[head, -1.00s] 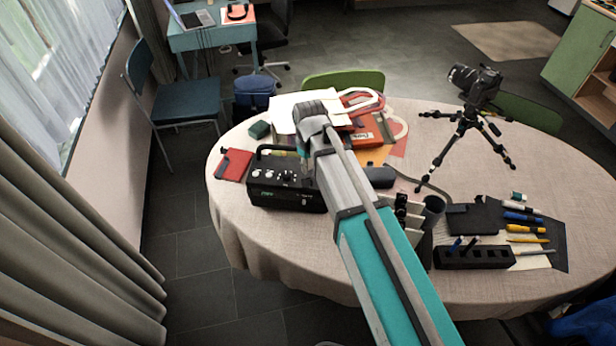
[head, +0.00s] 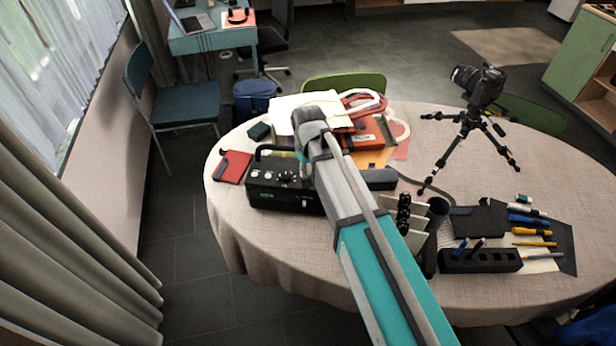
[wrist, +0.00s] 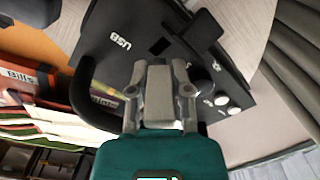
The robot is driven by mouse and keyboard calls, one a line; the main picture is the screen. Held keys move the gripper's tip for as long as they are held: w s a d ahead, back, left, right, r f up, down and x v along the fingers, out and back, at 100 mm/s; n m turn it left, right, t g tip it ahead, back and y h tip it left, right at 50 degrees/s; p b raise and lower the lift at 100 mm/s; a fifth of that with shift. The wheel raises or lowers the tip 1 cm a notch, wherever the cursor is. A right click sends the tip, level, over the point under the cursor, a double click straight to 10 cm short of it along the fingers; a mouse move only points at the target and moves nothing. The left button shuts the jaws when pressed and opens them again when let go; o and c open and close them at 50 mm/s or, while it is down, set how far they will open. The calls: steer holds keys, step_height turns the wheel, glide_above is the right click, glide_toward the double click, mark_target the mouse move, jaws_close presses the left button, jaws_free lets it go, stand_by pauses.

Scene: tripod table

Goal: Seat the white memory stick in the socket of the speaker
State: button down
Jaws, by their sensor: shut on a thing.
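The black speaker (head: 275,196) stands at the left of the round table, with a handle and knobs; my arm covers its right part. In the wrist view the speaker (wrist: 120,67) shows a USB label and a dark rectangular socket (wrist: 159,46) beside it. My gripper (wrist: 160,82) is shut on the pale memory stick (wrist: 160,98), which lies between the grey fingers. The stick's front end appears just below the socket in the picture. I cannot tell whether it touches the panel. In the head view my arm hides the gripper and stick.
A red notebook (head: 234,166) lies left of the speaker. Folders and papers (head: 372,132) lie behind. A camera on a tripod (head: 468,125) stands at the right. A black pen holder (head: 480,261) and several pens lie front right. The table's front left is bare.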

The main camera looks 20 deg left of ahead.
steer(key=shift+f+b, duration=0.35)
steer(key=shift+f, duration=0.25)
steer(key=shift+f+b, duration=0.55)
steer(key=c, duration=0.8)
jaws_free()
steer(key=shift+c, duration=0.2)
steer(key=shift+r, duration=0.1)
step_height(320, 180, up, 13)
steer(key=p, duration=1.3)
